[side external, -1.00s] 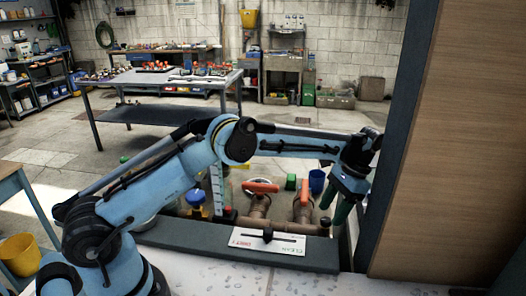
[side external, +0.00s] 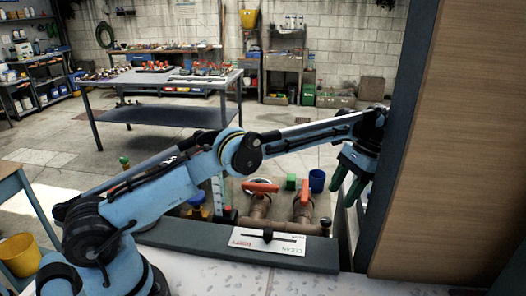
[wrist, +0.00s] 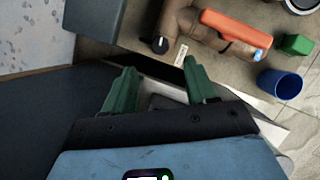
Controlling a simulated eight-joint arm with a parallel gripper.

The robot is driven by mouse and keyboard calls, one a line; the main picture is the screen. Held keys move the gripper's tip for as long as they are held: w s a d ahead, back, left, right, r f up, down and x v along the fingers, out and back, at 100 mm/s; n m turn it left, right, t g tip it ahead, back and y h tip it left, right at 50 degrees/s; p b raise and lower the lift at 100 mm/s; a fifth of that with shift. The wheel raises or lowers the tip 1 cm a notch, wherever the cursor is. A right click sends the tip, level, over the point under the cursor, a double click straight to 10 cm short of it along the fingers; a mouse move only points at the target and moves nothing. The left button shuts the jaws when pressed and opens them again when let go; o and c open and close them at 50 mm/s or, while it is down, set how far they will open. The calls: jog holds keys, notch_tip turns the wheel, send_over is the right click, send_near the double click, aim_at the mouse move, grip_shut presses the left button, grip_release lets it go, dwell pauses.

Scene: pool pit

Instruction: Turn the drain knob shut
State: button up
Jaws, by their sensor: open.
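A small black knob with a white mark (wrist: 160,44) sits on the end of a brown pipe, beside a small label too small to read. It looks like the drain knob. It also shows in the side view as a dark knob (side external: 325,222) at the right of the pipes. My gripper (side external: 344,195) is open and empty, its green fingers pointing down above the right side of the pit. In the wrist view my gripper (wrist: 160,68) has its fingers spread, with the knob beyond their tips. Nothing touches the knob.
Two orange handles (side external: 261,186) (side external: 303,191) top the pipes. A green block (side external: 291,182) and a blue cup (side external: 316,180) stand behind. A white sign (side external: 267,241) lies on the front ledge. A tall wooden panel (side external: 450,150) stands close right of my gripper.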

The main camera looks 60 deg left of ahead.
jog(key=shift+r, duration=0.15)
jog(key=n+t+h, duration=0.1)
jog(key=n+t, duration=0.3)
send_near(326, 219)
notch_tip(326, 219, down, 8)
jog(key=shift+s+f, duration=0.15)
jog(key=shift+f, duration=0.05)
dwell(0.7)
jog(key=shift+c, duration=0.3)
